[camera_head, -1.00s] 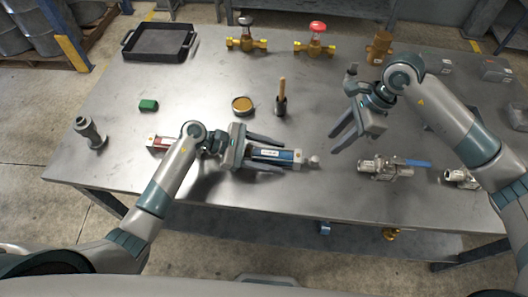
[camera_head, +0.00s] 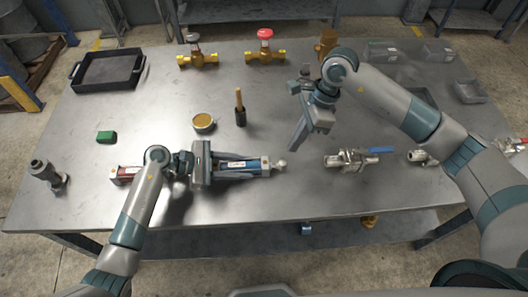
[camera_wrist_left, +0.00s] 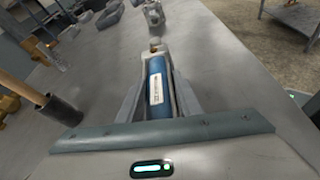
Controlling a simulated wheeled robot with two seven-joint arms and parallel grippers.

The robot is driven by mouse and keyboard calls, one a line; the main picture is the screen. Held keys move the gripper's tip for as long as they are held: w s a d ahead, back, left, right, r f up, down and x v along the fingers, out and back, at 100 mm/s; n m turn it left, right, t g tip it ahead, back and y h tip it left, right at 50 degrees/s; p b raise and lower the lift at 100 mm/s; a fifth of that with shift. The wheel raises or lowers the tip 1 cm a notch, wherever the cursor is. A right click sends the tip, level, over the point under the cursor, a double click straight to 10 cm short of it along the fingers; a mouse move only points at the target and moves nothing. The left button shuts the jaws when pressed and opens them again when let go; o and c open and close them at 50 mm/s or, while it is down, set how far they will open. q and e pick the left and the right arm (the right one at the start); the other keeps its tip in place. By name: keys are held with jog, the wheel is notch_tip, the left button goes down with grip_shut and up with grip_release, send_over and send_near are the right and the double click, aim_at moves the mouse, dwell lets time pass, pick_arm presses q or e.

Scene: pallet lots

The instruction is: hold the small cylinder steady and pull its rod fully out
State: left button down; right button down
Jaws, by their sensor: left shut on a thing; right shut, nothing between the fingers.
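A blue cylinder (camera_head: 245,167) with a white label lies on the table, its length running left to right. It also shows in the left wrist view (camera_wrist_left: 158,85). A short metal rod end (camera_head: 281,164) sticks out at its right end. My left gripper (camera_head: 236,168) is shut on the blue cylinder, with one finger along each long side. My right gripper (camera_head: 297,139) is shut and empty. It is above the table, beyond the rod end and a little right of it, apart from it. A red cylinder (camera_head: 122,175) lies to the left, partly hidden by my left arm.
A ball valve with a blue lever (camera_head: 352,157) lies right of the rod end. A wood-handled tool (camera_head: 240,108) and a round tin (camera_head: 204,123) stand beyond the cylinder. A black tray (camera_head: 108,72) and brass valves (camera_head: 198,58) are at the back. The table's front is clear.

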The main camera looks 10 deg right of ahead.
aim_at(267, 162)
jog(key=a+f+m+g, duration=0.1)
jog(key=a+m, duration=0.1)
jog(key=a+f+m+g+h, duration=0.1)
jog(key=a+m, duration=0.1)
jog(key=m, duration=0.1)
jog(key=w+a+f+m+g+h, duration=0.1)
jog(key=a+f+m, duration=0.1)
jog(key=shift+a+m+g, duration=0.15)
jog(key=shift+m+g, duration=0.15)
jog(key=shift+g, duration=0.1)
jog(key=m, duration=0.1)
jog(key=w+a+m+h, duration=0.1)
jog(key=m, duration=0.1)
jog(key=shift+g, duration=0.4)
jog(key=shift+w+a+m+h, duration=0.25)
jog(key=shift+m+h, duration=0.35)
jog(key=shift+m, duration=0.3)
jog(key=w+r+m+g+h, duration=0.1)
jog(key=w+r+m, duration=0.4)
jog(key=m, duration=0.5)
jog(key=shift+w+a+r+h, duration=0.15)
jog(key=shift+w+a+h, duration=0.15)
jog(key=shift+h, duration=0.4)
jog(key=shift+s+d, duration=0.1)
jog(key=x, duration=1)
